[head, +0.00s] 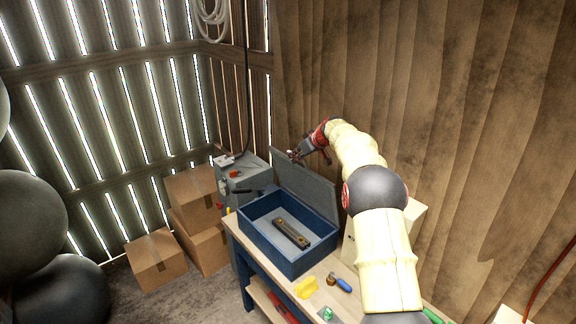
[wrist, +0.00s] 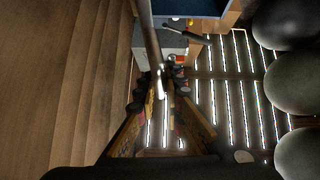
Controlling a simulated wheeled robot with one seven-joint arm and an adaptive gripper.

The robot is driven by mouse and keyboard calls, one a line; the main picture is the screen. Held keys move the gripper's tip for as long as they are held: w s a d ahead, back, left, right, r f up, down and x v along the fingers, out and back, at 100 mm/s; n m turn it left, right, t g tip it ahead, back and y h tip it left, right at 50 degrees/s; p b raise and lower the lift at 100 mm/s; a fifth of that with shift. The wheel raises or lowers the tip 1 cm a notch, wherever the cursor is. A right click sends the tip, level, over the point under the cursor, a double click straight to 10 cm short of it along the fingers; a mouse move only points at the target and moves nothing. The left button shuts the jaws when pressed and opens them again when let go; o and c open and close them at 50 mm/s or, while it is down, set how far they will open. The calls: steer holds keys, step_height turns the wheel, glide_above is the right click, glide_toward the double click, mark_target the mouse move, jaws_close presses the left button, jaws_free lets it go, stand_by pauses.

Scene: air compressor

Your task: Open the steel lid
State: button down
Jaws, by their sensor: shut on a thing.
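The steel lid (head: 306,190) is a grey panel standing up steeply at the back of the blue box (head: 262,250) on the workbench. The box is open at the top, and its inside shows. My gripper (head: 294,156) is at the upper left corner of the lid in the head view, shut on its edge. In the wrist view the lid (wrist: 149,38) appears as a thin strip, nearly edge-on, running down between the fingers of my gripper (wrist: 160,92). The exact finger contact is dark and hard to make out.
A dark bar with brass-coloured ends (head: 292,233) lies inside the box. A yellow object (head: 305,288) and a blue-handled tool (head: 343,285) lie on the bench (head: 262,278) in front. A grey machine (head: 243,176) stands behind left, with cardboard boxes (head: 157,260) beside it. A wooden wall (head: 450,120) is close behind my arm.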

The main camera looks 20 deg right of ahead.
steer(key=shift+w+d+r, duration=0.15)
steer(key=shift+w+d, duration=0.05)
steer(key=shift+d, duration=0.35)
steer(key=shift+w+d+r, duration=0.1)
steer(key=shift+w+d, duration=0.05)
steer(key=shift+d, duration=0.35)
steer(key=shift+w+d+r+p, duration=0.1)
steer(key=shift+w+d+p, duration=0.05)
steer(key=shift+d, duration=0.3)
steer(key=shift+w+d+p, duration=0.1)
steer(key=shift+d+p, duration=0.05)
steer(key=shift+d, duration=0.25)
steer(key=c, duration=2)
jaws_free()
steer(key=shift+o, duration=0.5)
steer(key=v, duration=1.2)
